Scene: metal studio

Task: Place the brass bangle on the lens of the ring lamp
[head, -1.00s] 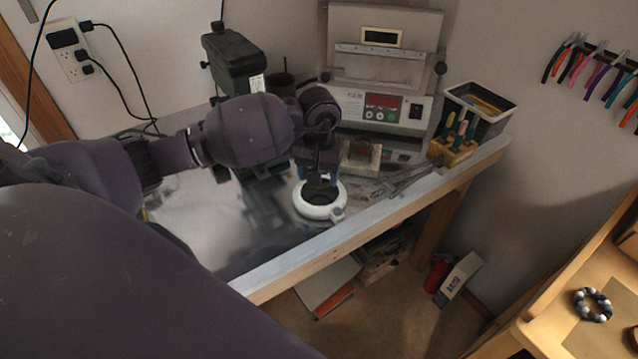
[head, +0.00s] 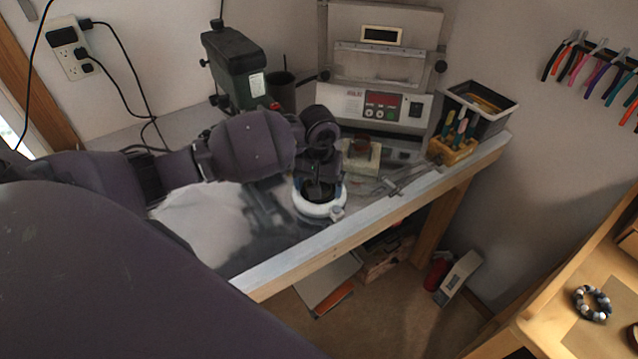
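The ring lamp (head: 320,210) is a white ring lying on the metal-topped bench, near its front edge in the head view. My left gripper (head: 319,186) points down right over the lamp's opening, with its bluish fingertips low at the ring. The gripper body hides the back of the lamp, and I cannot tell whether the fingers are open or shut. A dark olive-gold curved edge (head: 317,199) shows inside the white ring. It may be the brass bangle, but it is too small and covered to be sure. My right gripper is not in view.
A control unit with a red display (head: 383,104) stands behind, a green machine (head: 238,72) to its left. Calipers (head: 405,181), a wooden tool block (head: 453,146) and a black-and-white bin (head: 495,112) lie to the right. A bead bracelet (head: 592,304) is on another table.

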